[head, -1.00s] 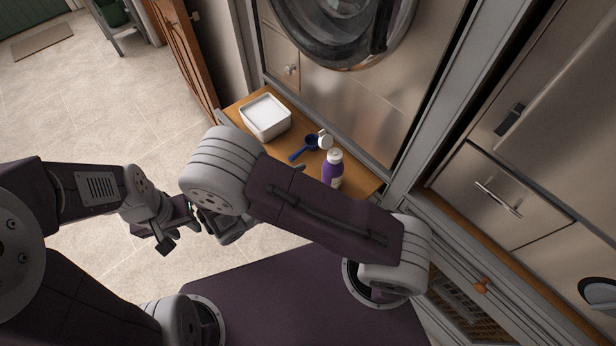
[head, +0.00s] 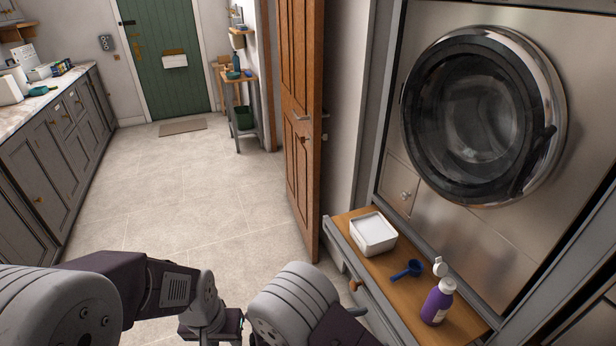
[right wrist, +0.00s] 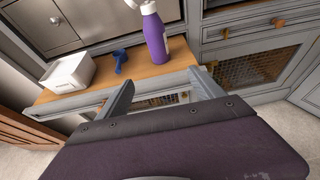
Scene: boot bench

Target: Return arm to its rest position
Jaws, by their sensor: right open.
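My right gripper (right wrist: 160,77) is open and empty in the right wrist view, its two fingers apart in front of the wooden shelf. It is hidden in the head view, where my right arm's grey joint (head: 290,305) is at the bottom middle. My left arm comes in from the left in the head view. Its wrist end (head: 210,318) is at the bottom edge over the floor, and its fingers cannot be made out. A purple bottle with a white top (head: 437,303) stands upright on the shelf; it also shows beyond the right fingers (right wrist: 155,38).
The wooden shelf (head: 395,262) below the washing machine (head: 480,115) also holds a white tub (head: 373,235), a blue scoop (head: 408,269) and a small white item (head: 440,266). A wooden door (head: 301,120) stands left of it. The tiled floor (head: 180,200) is open.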

